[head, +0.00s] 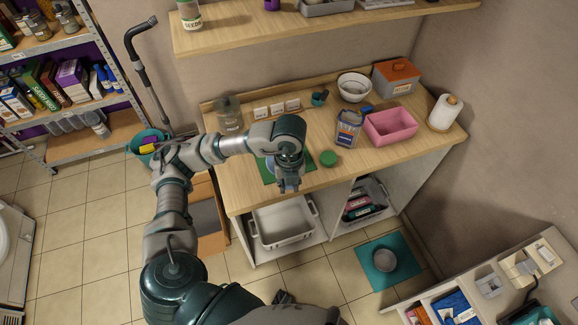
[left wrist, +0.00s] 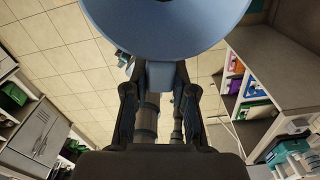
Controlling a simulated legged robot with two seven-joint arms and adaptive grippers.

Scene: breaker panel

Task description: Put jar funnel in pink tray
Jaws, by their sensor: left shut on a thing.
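The jar funnel (left wrist: 165,22) is blue, and its wide cone fills the top of the left wrist view. My left gripper (left wrist: 160,78) is shut on the funnel's narrow part. In the head view my left gripper (head: 289,186) is over the counter's front edge, near a green mat, and hides most of the funnel. The pink tray (head: 391,127) is an open box at the right of the counter, apart from the gripper and to its right. It looks empty. My right gripper does not show.
A white bowl (head: 354,87), an orange-lidded box (head: 396,77) and a paper roll (head: 445,112) stand around the tray. A shelf (head: 320,30) overhangs the counter's back.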

